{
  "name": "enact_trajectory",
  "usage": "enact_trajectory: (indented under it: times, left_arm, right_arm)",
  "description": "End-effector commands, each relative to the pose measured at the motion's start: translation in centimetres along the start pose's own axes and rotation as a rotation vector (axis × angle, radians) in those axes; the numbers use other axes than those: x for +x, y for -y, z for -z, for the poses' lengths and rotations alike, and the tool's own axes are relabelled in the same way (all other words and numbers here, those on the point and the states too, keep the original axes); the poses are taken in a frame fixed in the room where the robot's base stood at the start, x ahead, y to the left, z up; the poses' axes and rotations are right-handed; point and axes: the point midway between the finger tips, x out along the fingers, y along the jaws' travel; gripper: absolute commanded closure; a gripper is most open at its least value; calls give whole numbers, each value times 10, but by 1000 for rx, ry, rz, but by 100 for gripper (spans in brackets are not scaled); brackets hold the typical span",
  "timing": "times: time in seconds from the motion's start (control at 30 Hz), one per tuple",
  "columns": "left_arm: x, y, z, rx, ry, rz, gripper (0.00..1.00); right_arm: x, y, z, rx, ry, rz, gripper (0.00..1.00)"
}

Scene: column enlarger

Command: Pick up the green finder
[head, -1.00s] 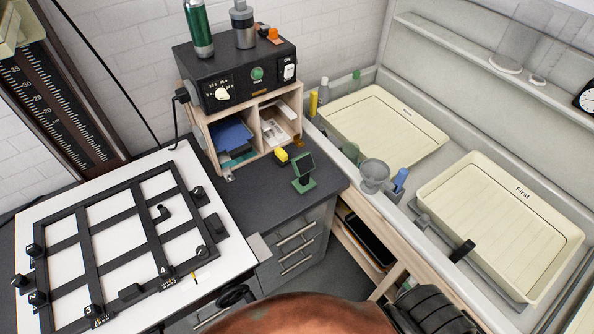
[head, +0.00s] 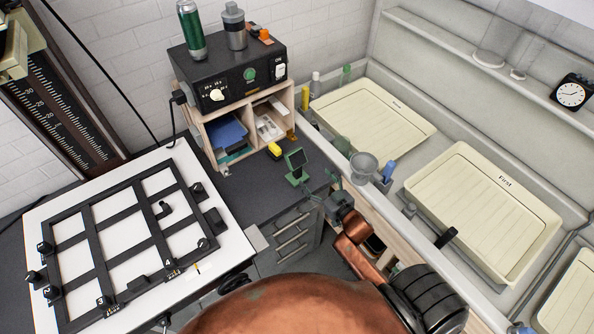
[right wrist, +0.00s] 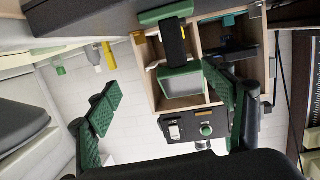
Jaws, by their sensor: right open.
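The green finder (head: 297,164) stands upright on the dark counter, right of the wooden shelf box. It has a green base, a dark stem and a tilted green-framed plate. In the right wrist view the finder (right wrist: 181,82) appears inverted between the finger pads, closer to the right-hand one. My right gripper (head: 321,187) is open and empty, just right of and in front of the finder near the counter edge. Its open green-padded fingers (right wrist: 160,90) show in the right wrist view; I cannot tell whether one touches the finder. My left gripper is not in view.
A yellow item (head: 274,149) lies behind the finder. The wooden shelf box (head: 206,139) carries a black timer (head: 233,82). A grey funnel-like cup (head: 363,166) and cream trays (head: 480,205) are to the right. The white baseboard with the black easel (head: 98,250) is left.

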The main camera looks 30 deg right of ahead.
Motion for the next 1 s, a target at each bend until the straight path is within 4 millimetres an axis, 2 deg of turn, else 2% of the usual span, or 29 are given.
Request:
enact_trajectory:
  times: [0.1, 0.27, 0.67, 0.9, 1.0]
  left_arm:
    - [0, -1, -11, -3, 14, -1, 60]
    - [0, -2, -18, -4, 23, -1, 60]
    - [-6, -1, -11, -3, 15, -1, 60]
    - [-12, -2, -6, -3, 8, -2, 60]
    - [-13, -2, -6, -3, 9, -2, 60]
  right_arm:
    - [9, 4, 14, 0, -76, 49, 25]
    - [15, 10, 27, 5, -152, 108, 25]
    - [50, 19, 39, 11, -180, 131, 25]
    - [83, 27, 44, 10, -179, 131, 25]
    - [90, 28, 44, 10, -178, 130, 25]
